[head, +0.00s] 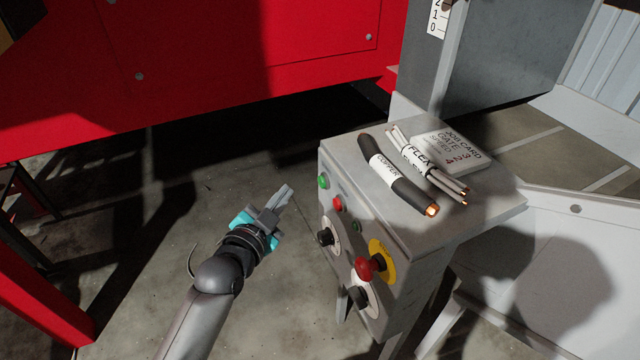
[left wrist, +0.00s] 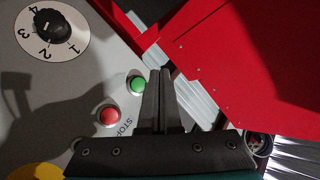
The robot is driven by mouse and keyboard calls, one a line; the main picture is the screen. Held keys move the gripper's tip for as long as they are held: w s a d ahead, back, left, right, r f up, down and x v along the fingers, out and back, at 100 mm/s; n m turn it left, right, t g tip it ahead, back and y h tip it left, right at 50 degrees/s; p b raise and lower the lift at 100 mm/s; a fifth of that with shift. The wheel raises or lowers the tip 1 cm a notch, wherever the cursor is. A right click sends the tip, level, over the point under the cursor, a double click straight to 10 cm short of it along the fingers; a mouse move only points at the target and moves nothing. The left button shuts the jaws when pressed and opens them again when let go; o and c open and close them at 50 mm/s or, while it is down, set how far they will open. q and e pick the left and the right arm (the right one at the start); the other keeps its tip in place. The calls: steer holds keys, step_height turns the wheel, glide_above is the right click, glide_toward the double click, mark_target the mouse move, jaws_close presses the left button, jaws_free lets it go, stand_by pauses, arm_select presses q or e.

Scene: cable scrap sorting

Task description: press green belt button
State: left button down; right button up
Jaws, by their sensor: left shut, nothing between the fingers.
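The green button (head: 323,181) is at the upper left corner of the grey control box's front panel. It also shows in the left wrist view (left wrist: 137,84), just left of my fingertips. A red button (head: 338,202) with a STOP label in the wrist view (left wrist: 109,115) is beside it. My left gripper (head: 287,193) is shut and empty, apart from the panel, to the left of the green button in the head view. Its closed fingers (left wrist: 160,80) point toward the panel's edge in the wrist view. My right gripper is not in view.
The panel also carries a black knob (head: 325,237), a red mushroom button (head: 365,269) on a yellow plate (head: 381,252) and a lower black knob (head: 359,297). A copper cable (head: 405,187), flex cables (head: 453,181) and a job card (head: 452,143) lie on top. Floor left of the box is clear.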

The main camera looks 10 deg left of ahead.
mark_target(323, 182)
arm_select(q)
steer(key=shift+w+d, duration=0.6)
steer(key=shift+d, duration=0.3)
steer(key=shift+w+d, duration=0.6)
steer(key=shift+d, duration=0.3)
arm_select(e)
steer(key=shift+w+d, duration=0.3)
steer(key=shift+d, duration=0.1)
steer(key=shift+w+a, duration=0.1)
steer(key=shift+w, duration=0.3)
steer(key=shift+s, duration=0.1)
arm_select(q)
steer(key=shift+w+d+p, duration=0.25)
steer(key=shift+d+p, duration=0.1)
steer(key=shift+d, duration=0.05)
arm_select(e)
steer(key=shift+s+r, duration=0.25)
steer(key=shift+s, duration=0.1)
